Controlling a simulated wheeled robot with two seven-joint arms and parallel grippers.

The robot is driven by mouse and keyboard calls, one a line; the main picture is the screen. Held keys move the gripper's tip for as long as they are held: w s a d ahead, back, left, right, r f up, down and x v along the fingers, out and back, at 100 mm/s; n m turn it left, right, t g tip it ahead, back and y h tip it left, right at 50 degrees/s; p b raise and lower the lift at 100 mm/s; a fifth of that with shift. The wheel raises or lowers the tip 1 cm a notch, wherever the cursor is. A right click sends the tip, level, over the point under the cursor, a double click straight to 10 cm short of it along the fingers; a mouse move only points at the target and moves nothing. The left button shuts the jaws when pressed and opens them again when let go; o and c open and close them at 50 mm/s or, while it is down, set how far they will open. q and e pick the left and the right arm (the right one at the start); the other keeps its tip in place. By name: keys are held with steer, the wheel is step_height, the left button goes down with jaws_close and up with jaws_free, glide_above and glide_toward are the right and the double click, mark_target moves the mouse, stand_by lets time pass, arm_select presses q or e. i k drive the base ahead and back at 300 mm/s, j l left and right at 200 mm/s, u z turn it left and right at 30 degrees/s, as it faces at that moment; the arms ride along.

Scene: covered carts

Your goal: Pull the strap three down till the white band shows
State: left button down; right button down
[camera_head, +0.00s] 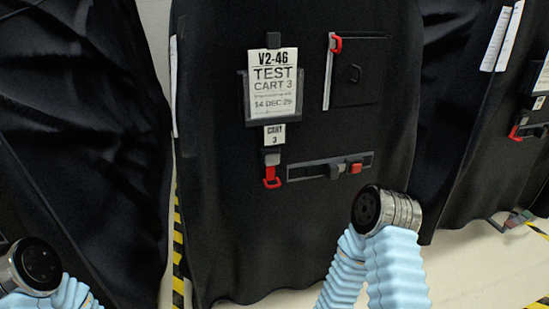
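The black covered cart (220,220) in the middle carries a sign (272,85) reading TEST CART 3 and a small label (275,134) reading CART 3. Below that label hangs a short strap with a grey buckle and a red pull loop (271,177). No white band is clearly seen at this strap. A light vertical strip (328,80) with a red tab (336,44) is at upper right of the cover. A grey horizontal strip (320,170) with a red tab (356,168) is lower. My grippers are outside the picture; only arm parts show.
Another black cover (80,120) stands at left, and further covers (480,130) at right bear papers and a red tab (515,133). Yellow-black tape (178,250) marks the floor by the middle cart. My blue-sleeved right arm rises in front of its lower right.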

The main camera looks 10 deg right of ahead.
mark_target(274, 186)
steer(key=i+l, duration=0.7)
steer(key=l, duration=0.2)
steer(key=j+u, duration=0.05)
